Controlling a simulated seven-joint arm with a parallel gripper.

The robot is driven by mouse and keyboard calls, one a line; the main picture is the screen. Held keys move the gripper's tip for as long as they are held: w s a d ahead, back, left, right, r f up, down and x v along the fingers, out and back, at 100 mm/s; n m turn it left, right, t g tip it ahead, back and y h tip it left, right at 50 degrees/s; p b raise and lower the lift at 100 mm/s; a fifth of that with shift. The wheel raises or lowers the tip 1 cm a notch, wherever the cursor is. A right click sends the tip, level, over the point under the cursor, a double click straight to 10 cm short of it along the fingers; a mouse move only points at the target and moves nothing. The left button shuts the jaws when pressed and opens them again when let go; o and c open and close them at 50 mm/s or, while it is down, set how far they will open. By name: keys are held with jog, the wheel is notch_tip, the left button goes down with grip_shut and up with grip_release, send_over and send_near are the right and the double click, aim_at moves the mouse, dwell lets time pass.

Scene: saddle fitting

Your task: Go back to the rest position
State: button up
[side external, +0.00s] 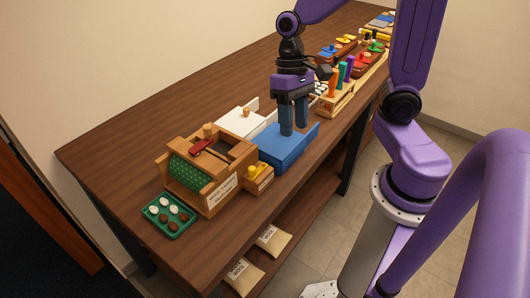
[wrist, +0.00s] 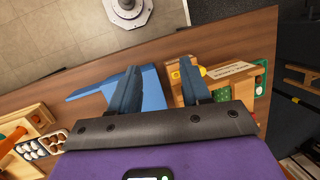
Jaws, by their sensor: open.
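My gripper (side external: 294,122) hangs pointing down above the blue block-like fitting (side external: 285,148) on the wooden table. Its two blue fingers are apart, and nothing shows between them. In the wrist view the gripper (wrist: 160,85) also looks open. The blue fitting (wrist: 150,92) lies below and partly behind the left finger there. I cannot tell whether the fingertips touch it. No marker for a rest position shows.
A white block (side external: 240,122) lies behind the blue fitting. Wooden racks with coloured pegs (side external: 340,85) stand further along.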

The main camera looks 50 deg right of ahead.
jog(key=s+a+r+n+t+h, duration=0.1)
jog(key=s+n+t, duration=0.1)
jog(key=s+n, duration=0.9)
jog(key=shift+a+n+t+h, duration=0.4)
jog(key=shift+n, duration=0.9)
